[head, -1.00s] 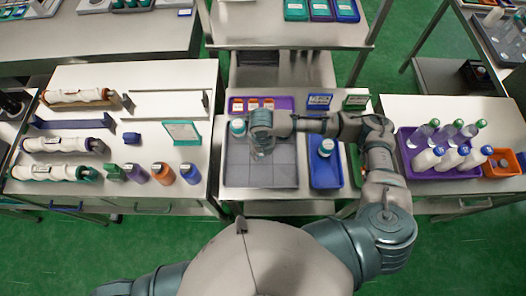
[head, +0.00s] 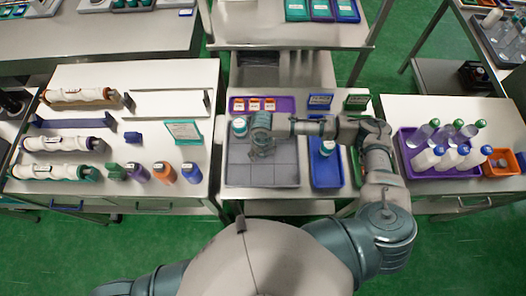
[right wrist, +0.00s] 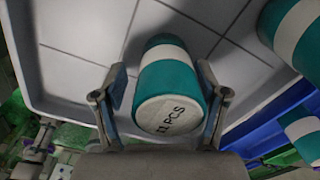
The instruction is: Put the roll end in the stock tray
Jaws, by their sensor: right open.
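A teal roll end with a white band (right wrist: 165,85) stands between the spread fingers of my right gripper (right wrist: 160,100) in the right wrist view. Its near face reads "11 PCS". The fingers flank it with small gaps. In the head view my right gripper (head: 262,150) is over the grey gridded tray (head: 280,175) and hides what is under it. A similar teal and white piece (head: 238,127) stands at that tray's far left corner. I cannot read which tray is stock. My left gripper is out of view.
White rolls (head: 55,172) and bottles fill the left bench. A purple bin (head: 410,168) of bottles stands right.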

